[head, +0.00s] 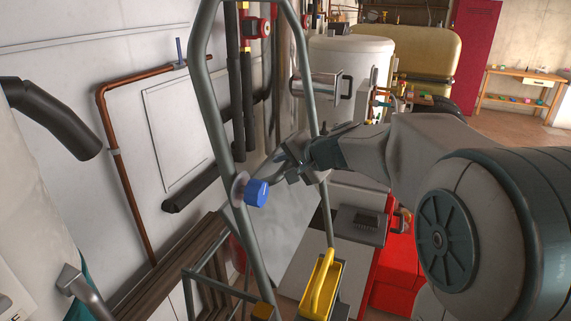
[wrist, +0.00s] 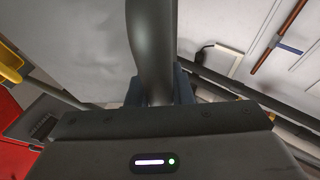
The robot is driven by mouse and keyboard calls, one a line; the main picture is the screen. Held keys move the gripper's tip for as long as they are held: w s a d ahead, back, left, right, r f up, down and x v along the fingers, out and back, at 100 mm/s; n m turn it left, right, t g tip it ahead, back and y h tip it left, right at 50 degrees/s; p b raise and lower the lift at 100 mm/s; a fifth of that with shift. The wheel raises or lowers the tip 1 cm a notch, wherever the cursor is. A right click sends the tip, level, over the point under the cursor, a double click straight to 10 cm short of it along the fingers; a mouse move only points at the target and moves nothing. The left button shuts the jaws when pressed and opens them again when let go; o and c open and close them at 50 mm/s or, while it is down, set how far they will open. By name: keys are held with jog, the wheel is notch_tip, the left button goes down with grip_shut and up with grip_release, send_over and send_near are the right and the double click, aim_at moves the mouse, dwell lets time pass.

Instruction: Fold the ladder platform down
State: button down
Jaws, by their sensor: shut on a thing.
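The ladder is a grey tubular frame (head: 211,105) that rises steeply through the middle of the head view, with its top out of frame. I cannot tell which part of the ladder this tube is. The platform cannot be clearly made out.
A yellow tray-like part (head: 320,283) is low on the ladder's right. A red machine (head: 394,262) stands behind it. A white tank (head: 350,62) and a yellow tank (head: 427,55) are at the back. A copper pipe (head: 119,175) runs along the left wall. Open floor lies at the far right.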

jog(key=c, duration=1.3)
grip_release()
jog(key=shift+a+f, duration=0.1)
jog(key=shift+f, duration=0.05)
jog(key=b+v, duration=0.2)
jog(key=v, duration=1.2)
